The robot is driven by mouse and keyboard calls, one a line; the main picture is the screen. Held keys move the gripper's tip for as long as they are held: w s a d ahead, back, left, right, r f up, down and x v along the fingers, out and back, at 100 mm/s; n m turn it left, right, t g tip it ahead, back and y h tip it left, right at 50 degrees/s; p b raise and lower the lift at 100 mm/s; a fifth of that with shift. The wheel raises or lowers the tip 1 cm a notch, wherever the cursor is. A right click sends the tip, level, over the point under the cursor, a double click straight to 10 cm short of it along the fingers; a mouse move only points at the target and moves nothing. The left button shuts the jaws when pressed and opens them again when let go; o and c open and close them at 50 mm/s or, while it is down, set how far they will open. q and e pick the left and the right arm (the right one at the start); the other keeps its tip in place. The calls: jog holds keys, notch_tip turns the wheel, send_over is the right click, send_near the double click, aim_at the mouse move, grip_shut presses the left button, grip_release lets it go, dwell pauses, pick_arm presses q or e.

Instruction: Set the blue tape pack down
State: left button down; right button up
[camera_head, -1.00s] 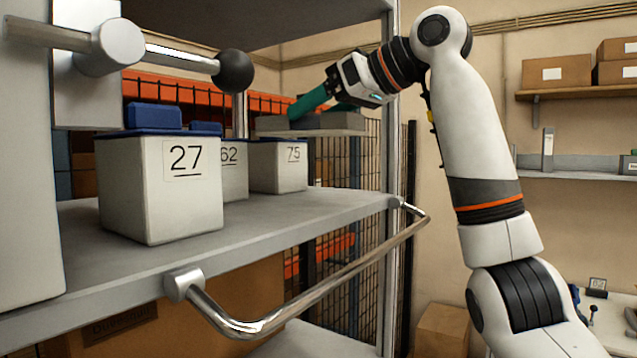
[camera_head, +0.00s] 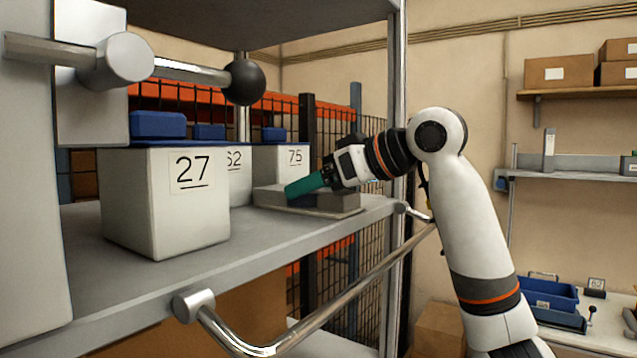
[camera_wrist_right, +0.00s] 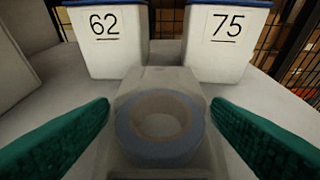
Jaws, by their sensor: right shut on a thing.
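The blue tape pack is a pale blue-grey ring (camera_wrist_right: 160,128) in a grey block-like holder, between my green fingers in the right wrist view. In the head view its grey holder (camera_head: 335,205) is low over the shelf's right end, in front of the bin marked 75. My right gripper (camera_head: 298,189) is shut on the pack and tilts down to the left. Whether the underside touches the shelf (camera_head: 215,265) is hard to tell. The ring itself is hidden in the head view. My left gripper is not in view.
White bins with blue lids marked 27 (camera_head: 150,205), 62 (camera_head: 236,180) and 75 (camera_head: 285,165) stand on the shelf. A metal rail (camera_head: 330,295) runs along its front edge, and an upright post (camera_head: 398,100) stands near my right arm. Shelf space in front of bin 62 is free.

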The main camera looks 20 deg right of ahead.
jog(key=o, duration=1)
jog(key=shift+s+f, duration=0.1)
jog(key=shift+o, duration=0.3)
jog(key=shift+s+d, duration=0.1)
jog(key=shift+d, duration=0.05)
jog(key=b+v, duration=0.5)
jog(key=v, duration=0.6)
jog(key=shift+s+r, duration=0.2)
jog(key=shift+r, duration=0.2)
